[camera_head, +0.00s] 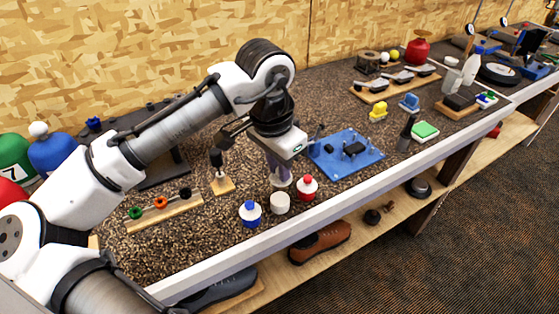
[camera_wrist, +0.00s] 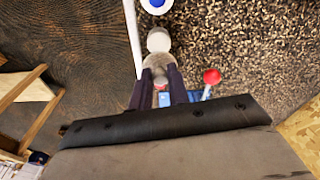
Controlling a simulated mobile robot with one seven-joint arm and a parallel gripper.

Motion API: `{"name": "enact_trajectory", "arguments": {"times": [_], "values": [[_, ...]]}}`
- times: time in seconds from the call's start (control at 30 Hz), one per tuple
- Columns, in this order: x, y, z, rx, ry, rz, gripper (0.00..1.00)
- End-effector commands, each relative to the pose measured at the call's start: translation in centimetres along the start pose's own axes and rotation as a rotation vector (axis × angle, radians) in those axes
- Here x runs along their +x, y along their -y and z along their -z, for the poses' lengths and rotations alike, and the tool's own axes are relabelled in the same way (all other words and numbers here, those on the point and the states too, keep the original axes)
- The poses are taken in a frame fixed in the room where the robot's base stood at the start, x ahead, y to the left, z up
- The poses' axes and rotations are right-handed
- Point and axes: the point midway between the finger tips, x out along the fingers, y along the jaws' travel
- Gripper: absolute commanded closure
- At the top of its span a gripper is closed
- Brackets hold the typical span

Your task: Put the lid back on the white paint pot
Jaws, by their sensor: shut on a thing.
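The white paint pot (camera_head: 280,204) stands on the speckled worktop between the blue pot and the red pot. Its top shows no knob like those of its neighbours. My gripper (camera_head: 280,174) is shut on a pale lid (camera_head: 279,182), held just above and behind the pot in the head view. In the wrist view my gripper (camera_wrist: 159,72) has its dark fingers on either side of the greyish lid (camera_wrist: 157,62). The white pot (camera_wrist: 158,40) shows just beyond the lid there. The fingers hide part of the lid.
A blue pot (camera_head: 250,213) and a red pot (camera_head: 307,187) stand close on either side. A blue board (camera_head: 345,155) lies to the right, and a wooden rack with coloured rings (camera_head: 161,208) to the left. The worktop's pale front edge (camera_head: 330,215) runs close by.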

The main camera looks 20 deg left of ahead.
Motion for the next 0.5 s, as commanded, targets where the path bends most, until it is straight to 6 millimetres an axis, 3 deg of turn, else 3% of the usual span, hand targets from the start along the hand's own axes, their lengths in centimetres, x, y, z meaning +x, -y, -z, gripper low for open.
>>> {"name": "enact_trajectory", "arguments": {"times": [0.5], "values": [[5.0, 0.0, -0.6, 0.000, -0.001, -0.001, 1.00]]}}
